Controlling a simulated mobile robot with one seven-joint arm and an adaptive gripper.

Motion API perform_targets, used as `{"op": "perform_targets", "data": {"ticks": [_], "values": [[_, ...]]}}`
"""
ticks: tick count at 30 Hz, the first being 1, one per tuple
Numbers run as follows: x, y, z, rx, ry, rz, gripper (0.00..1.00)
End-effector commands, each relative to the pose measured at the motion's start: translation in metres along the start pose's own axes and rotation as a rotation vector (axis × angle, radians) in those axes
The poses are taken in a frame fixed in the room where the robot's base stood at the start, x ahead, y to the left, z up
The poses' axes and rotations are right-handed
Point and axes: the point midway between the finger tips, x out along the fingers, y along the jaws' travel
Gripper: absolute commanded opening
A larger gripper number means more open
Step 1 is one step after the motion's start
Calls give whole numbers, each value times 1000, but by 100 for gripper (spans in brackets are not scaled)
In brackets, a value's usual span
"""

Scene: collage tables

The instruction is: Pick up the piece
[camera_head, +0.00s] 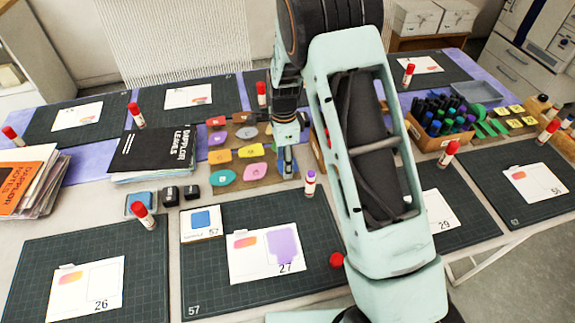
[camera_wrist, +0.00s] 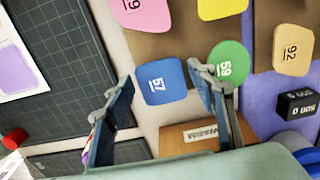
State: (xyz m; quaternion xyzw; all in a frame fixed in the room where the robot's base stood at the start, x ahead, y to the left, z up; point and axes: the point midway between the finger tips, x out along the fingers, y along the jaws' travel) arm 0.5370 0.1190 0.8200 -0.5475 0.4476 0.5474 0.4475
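My gripper (camera_wrist: 160,80) is open and points down at the board of coloured pieces; in the head view it (camera_head: 287,165) hangs at the board's right end. A blue piece marked 57 (camera_wrist: 161,83) lies between and just beyond the two fingertips, with no visible grip on it. A green piece marked 59 (camera_wrist: 230,63) lies close beside the right finger, which overlaps its edge. In the head view the blue piece is hidden by my gripper and arm. A card marked 57 with a blue square (camera_head: 201,221) lies on the front mat.
Pink (camera_wrist: 143,14), yellow (camera_wrist: 222,6) and tan (camera_wrist: 292,50) pieces lie around. A black block (camera_wrist: 298,105) and a cardboard box (camera_wrist: 200,137) are close by. An uncapped glue stick (camera_head: 310,184) stands near my gripper; a red cap (camera_head: 336,260) lies on the mat.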

Motion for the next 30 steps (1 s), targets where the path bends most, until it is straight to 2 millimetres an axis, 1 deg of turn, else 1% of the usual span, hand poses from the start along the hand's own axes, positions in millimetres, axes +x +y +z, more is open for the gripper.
{"op": "perform_targets", "data": {"ticks": [1, 4, 14, 20, 23, 26, 30], "values": [[0, 0, 0, 0, 0, 0, 44], [0, 0, 0, 0, 0, 0, 33], [0, 0, 0, 0, 0, 0, 32], [-7, 0, 0, 1, -1, 0, 32], [-18, -2, 0, 0, -1, -5, 32], [-38, -2, 1, 0, -1, -7, 32], [-61, 20, 5, -2, -1, -3, 32]]}}
